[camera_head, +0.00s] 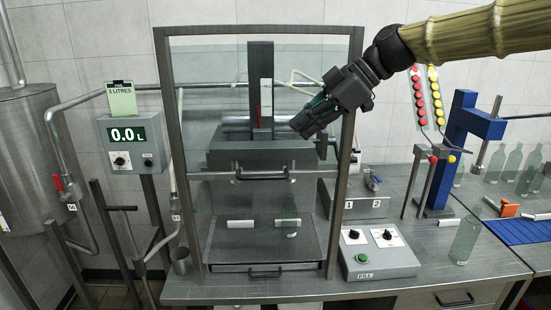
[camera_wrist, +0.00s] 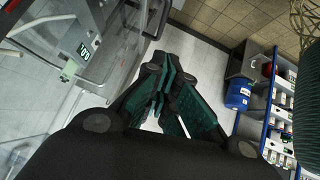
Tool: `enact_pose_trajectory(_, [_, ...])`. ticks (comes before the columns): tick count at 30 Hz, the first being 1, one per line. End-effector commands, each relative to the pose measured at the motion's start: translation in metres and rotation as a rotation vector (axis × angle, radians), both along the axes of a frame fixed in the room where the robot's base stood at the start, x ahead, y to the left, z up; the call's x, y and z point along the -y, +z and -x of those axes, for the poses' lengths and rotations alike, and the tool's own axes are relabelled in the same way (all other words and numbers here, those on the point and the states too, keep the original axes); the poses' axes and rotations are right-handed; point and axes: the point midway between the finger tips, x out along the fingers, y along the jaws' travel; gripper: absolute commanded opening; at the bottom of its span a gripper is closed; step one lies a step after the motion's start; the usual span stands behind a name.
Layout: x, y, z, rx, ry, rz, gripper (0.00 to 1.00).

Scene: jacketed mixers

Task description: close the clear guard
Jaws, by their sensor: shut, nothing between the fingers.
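The clear guard (camera_head: 215,120) is a see-through pane in a dark upright frame (camera_head: 160,110) in the head view. It appears raised, with its lower edge and black handle (camera_head: 262,175) about halfway up the frame. My gripper (camera_head: 302,130) is shut and empty in front of the pane's upper right part, above and right of the handle. I cannot tell if it touches the pane. In the wrist view the shut fingers (camera_wrist: 160,98) point away from the camera, and the handle is not clear.
A control box (camera_head: 378,260) with knobs and a green button stands right of the frame. A display (camera_head: 130,140) reading 0.0 is at left, near pipes and a steel tank (camera_head: 30,150). A blue stand (camera_head: 458,150) and several bottles are further right. A second handle (camera_head: 266,272) sits low in front.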

Motion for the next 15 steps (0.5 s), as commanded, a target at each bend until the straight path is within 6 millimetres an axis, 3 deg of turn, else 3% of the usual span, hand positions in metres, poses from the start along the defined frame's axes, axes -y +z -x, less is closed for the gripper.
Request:
enact_pose_trajectory(5, [-0.002, 0.006, 0.003, 0.014, 0.019, -0.001, 0.0])
enact_pose_trajectory(15, [-0.031, -0.028, -0.002, 0.011, 0.008, 0.001, 0.0])
